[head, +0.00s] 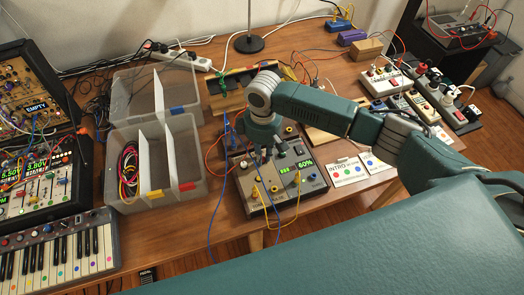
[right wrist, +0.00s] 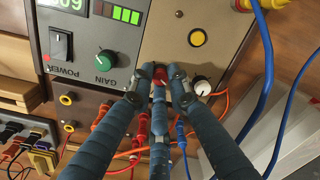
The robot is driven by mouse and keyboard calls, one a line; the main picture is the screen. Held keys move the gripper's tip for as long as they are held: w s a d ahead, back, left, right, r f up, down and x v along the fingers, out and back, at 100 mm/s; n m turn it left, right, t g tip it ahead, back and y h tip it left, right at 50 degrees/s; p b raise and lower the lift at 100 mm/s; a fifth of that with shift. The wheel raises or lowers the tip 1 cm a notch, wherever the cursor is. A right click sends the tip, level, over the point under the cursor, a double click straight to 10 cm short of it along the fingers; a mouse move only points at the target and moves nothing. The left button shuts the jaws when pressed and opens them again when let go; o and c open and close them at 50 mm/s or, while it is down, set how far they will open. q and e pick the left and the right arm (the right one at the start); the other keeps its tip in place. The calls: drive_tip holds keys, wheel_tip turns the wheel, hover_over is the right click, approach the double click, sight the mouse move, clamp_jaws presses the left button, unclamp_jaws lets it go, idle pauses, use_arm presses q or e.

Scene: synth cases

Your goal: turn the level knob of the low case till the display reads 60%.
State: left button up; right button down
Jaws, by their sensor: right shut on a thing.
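The low case (head: 313,176) stands on the table in the middle of the head view. Its display (head: 305,163) reads 60% in green; in the right wrist view the same display (right wrist: 62,46) appears upside down. My right gripper (head: 264,150) reaches down onto the case. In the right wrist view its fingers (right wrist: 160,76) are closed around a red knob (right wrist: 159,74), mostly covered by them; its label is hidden. My left gripper is not in view.
Cables are plugged into the case's near side and cross the table. Clear bins (head: 150,205) with dividers stand to the left, near a keyboard (head: 60,250). White cards (head: 345,170) and power strips (head: 385,82) lie to the right.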

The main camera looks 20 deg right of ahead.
drive_tip(key=c, duration=1.7)
unclamp_jaws()
drive_tip(key=shift+o, duration=0.2)
wheel_tip(320, 180, up, 12)
drive_tip(key=shift+w, duration=0.2)
